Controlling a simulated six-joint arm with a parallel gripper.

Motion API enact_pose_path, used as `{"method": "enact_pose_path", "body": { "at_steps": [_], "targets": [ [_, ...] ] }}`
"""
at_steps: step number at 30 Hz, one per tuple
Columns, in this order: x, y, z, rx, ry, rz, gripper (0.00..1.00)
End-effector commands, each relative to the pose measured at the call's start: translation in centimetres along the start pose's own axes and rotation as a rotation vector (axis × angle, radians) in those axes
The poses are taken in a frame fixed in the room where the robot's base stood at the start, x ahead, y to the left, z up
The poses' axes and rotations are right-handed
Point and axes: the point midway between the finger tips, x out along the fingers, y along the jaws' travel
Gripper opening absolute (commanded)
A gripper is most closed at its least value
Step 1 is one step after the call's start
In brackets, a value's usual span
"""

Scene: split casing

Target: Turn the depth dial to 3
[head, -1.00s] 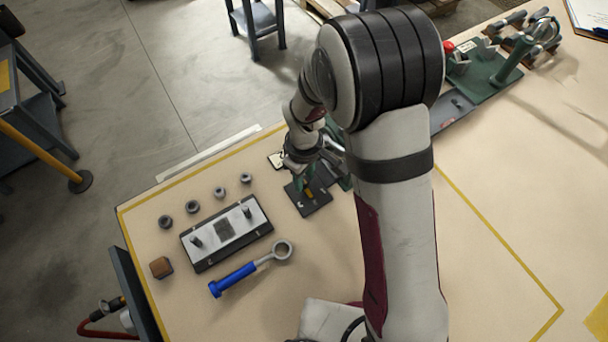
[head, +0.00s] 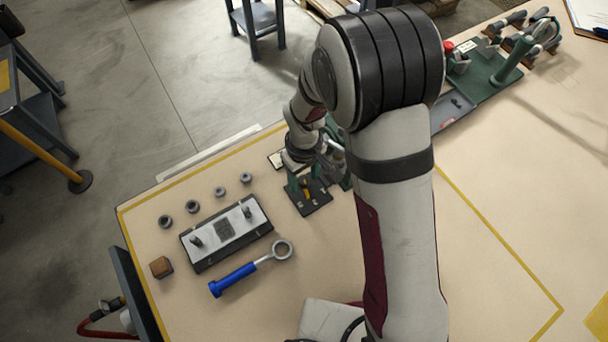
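A small dark plate (head: 316,205) with a yellow-orange part (head: 307,188) on it lies on the table below my wrist. I cannot tell whether this is the depth dial; no numbers or pointer can be read at this size. My gripper (head: 305,178) is over the far side of the plate, partly hidden by my own arm. Green parts show on both sides of it. I cannot tell whether its fingers touch anything or how far apart they are.
A green fixture (head: 490,75) and a grey tray (head: 453,112) stand at the upper right. The table's front right is clear.

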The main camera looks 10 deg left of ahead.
Motion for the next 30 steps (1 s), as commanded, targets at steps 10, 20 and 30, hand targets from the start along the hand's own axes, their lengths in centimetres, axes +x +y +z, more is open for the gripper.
{"method": "enact_pose_path", "body": {
  "at_steps": [10,20,30],
  "targets": [
    [-0.2,0.0,0.0,-0.001,0.001,0.0,0.65],
    [-6.6,0.0,-0.1,-0.001,0.005,0.002,0.65],
    [-13.9,0.0,-0.1,-0.001,0.003,0.001,0.65]
  ]
}}
